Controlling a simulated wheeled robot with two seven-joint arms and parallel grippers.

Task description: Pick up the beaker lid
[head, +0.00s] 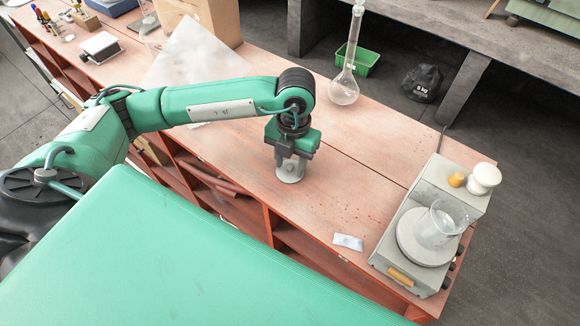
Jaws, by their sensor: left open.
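A small pale grey round piece (290,175), which looks like the beaker lid, is on the bench. Its top is partly hidden by my left gripper (290,155). The left gripper points down at it with open jaws; I cannot tell whether the fingers touch it. A clear glass beaker (440,222) stands on the round plate of a grey hot plate (400,235) at the right end of the bench. My right gripper is not in view.
A glass flask (345,88) stands near the bench's back edge. A white packet (348,242) lies near the front edge. A white rounded object (484,178) and an orange one (457,180) sit behind the beaker. The bench between lid and hot plate is mostly clear.

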